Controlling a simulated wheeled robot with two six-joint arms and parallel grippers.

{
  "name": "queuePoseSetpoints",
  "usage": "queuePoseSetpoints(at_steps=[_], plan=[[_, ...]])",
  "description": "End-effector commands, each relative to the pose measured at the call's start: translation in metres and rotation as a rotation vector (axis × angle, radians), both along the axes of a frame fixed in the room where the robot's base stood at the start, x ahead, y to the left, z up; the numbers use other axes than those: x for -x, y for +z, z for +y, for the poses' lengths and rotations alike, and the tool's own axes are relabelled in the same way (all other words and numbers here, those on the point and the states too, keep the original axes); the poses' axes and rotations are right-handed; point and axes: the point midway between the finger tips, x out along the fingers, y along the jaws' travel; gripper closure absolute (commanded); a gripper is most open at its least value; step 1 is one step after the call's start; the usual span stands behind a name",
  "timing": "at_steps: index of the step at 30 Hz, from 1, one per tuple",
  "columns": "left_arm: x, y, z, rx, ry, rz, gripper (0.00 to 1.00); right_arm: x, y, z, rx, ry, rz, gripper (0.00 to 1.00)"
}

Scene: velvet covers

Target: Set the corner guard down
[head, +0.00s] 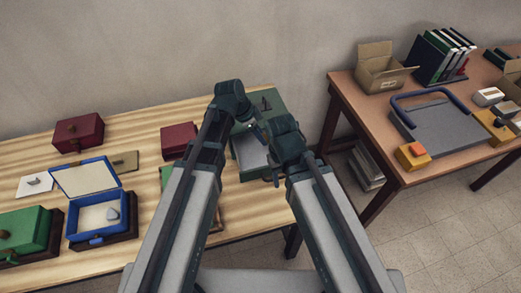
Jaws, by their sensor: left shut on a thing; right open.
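My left gripper (260,131) is shut over the open green box at the right end of the striped table. The corner guard in it is too small and too covered by the arms to make out. The green box (272,102) has its lid raised and a pale grey inside (249,153). My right gripper (273,177) is open, lower, at the box's near right side. My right arm hides part of the box. I cannot tell whether either gripper touches it.
On the striped table (140,122) stand an open blue box (88,178), red boxes (78,132) (178,139) and a green box (27,232). A brown table (440,160) at the right holds a carton (382,68), binders and a grey board (440,125). A floor gap separates the tables.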

Motion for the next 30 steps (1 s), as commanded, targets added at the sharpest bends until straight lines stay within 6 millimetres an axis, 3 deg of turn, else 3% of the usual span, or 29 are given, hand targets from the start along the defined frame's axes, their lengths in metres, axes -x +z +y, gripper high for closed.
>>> queuePoseSetpoints(at_steps=[1,10,20,30], plan=[[0.0,-0.014,0.0,0.0,0.0,0.0,1.0,0.0,-0.014,0.0,0.0,0.0,0.0,0.5],[0.0,-0.018,0.0,0.0,0.0,0.0,1.0,0.0,-0.018,0.0,0.0,0.0,0.0,0.5],[0.0,-0.054,0.0,0.0,0.0,0.0,1.0,0.0,-0.054,0.0,0.0,0.0,0.0,0.5],[0.0,-0.053,0.0,0.0,0.0,0.0,1.0,0.0,-0.053,0.0,0.0,0.0,0.0,0.5]])
